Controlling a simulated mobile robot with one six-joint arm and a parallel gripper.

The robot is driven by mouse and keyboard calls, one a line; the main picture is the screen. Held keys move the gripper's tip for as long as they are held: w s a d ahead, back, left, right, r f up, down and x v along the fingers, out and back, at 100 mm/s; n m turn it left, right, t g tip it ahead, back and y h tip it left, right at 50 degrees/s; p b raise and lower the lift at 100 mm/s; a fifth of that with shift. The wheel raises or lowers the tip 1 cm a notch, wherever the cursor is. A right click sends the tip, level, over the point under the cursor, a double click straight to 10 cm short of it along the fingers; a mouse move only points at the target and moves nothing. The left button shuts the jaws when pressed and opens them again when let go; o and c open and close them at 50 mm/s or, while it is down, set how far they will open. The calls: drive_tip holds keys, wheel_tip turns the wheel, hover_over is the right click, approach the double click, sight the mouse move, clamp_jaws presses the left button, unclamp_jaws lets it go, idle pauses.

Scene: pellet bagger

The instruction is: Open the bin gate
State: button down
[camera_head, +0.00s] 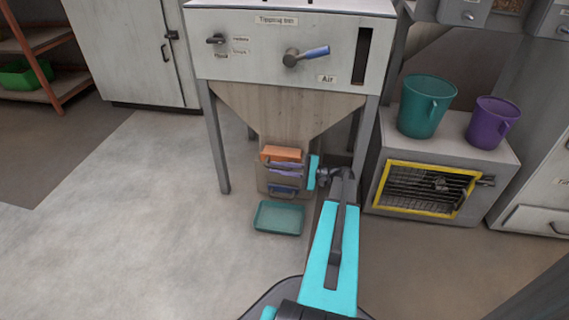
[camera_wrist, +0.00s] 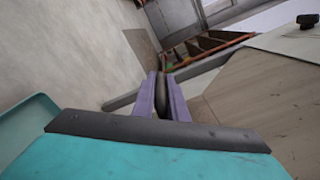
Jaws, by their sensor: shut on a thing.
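The tipping bin (camera_head: 290,45) has a funnel whose outlet carries the bin gate (camera_head: 264,182) low down. An orange block (camera_head: 281,153) shows at the top of the outlet and a blue part below. My gripper (camera_head: 270,167) reaches in from the right, its purple fingers across the gate's front. In the wrist view the fingers (camera_wrist: 163,78) are shut on a dark bar (camera_wrist: 162,97), which looks like the gate's handle. My wrist and the fingers hide part of the gate, and I cannot tell how far it is open.
A teal tray (camera_head: 278,218) lies on the floor below the outlet. The bin's legs stand close to my arm. The floor at left is clear.

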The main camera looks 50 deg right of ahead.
drive_tip(key=shift+s+a+p, duration=0.25)
drive_tip(key=shift+s+a, duration=0.4)
drive_tip(key=shift+a, duration=0.25)
drive_tip(key=shift+s+a+p, duration=0.25)
drive_tip(key=shift+s+a, duration=0.35)
drive_tip(key=shift+a, duration=0.25)
drive_tip(key=c, duration=1.8)
unclamp_jaws()
drive_tip(key=shift+o, duration=0.2)
drive_tip(key=shift+w, duration=0.1)
